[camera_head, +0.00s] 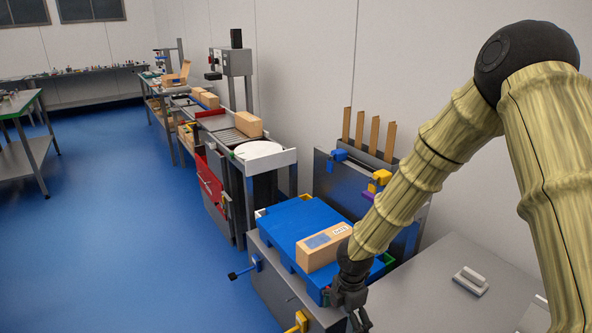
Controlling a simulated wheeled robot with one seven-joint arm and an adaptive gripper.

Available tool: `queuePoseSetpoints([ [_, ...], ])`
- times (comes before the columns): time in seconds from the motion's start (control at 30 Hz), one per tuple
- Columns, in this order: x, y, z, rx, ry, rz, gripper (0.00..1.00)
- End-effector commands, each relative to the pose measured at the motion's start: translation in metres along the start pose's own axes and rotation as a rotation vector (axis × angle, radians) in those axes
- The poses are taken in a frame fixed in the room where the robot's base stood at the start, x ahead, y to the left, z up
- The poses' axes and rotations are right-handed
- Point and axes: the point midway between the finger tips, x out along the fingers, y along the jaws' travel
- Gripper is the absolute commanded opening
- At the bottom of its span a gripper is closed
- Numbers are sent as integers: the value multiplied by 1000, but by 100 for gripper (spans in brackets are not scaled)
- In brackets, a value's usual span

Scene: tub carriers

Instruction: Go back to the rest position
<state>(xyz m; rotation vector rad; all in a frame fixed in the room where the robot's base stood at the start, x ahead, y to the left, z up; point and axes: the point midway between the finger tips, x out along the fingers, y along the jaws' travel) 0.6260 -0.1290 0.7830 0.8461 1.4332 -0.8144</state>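My gripper (352,312) hangs at the end of my arm at the lower middle of the head view, at the near edge of the blue tub carrier. Its fingers point down and are small and dark, so I cannot tell whether they are open or shut. A brown cardboard box (318,251) with a label lies on the blue carrier (285,222), just left of my wrist. My wrist overlaps the box's right end in the picture, and I cannot tell whether they touch.
Behind the carrier stands a grey rack (338,183) with upright brown strips. A conveyor with boxes (248,124) runs back along the wall. The blue floor (120,220) at the left is clear.

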Motion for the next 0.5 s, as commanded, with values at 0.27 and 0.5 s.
queuePoseSetpoints([
  [0.27, 46, -38, -26, 248, 94, -20, 100],
  [0.5, 94, -87, -56, 596, 179, -53, 100],
])
